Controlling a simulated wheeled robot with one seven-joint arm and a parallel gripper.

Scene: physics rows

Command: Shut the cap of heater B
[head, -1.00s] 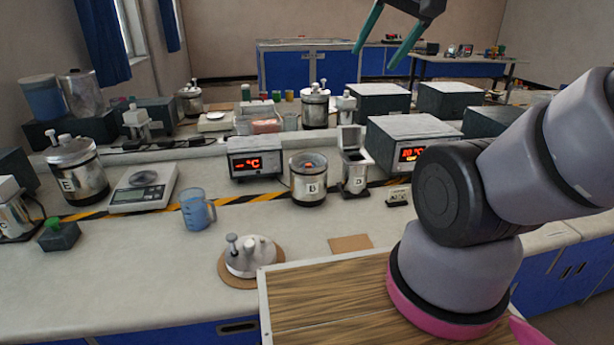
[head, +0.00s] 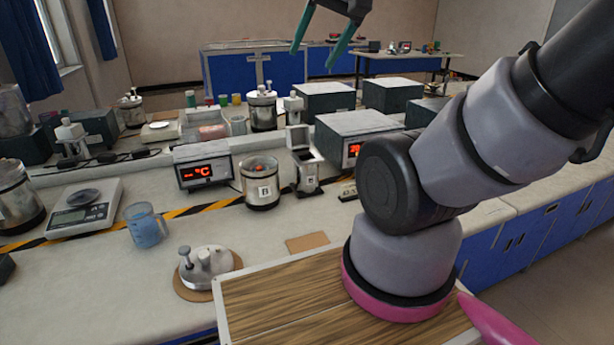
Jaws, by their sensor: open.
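A small heater (head: 308,176) with an upright metal body stands on the bench, right of the middle. Its label is too small to read for sure. Its hinged cap (head: 298,138) stands raised at the back, so the top is open. Left of it is an open round metal pot (head: 262,186) with a letter label, perhaps B, and coloured contents. A round metal lid with knobs (head: 206,264) lies on a brown disc in front. My gripper (head: 314,58) is open and empty, high up and well apart from the heater and pot.
A temperature box (head: 205,168) stands left of the pot, another box (head: 355,130) right behind the heater. A blue beaker (head: 145,228) and a scale (head: 85,208) are at left. A brown pad (head: 307,242) lies in front. The bench between lid and pad is clear.

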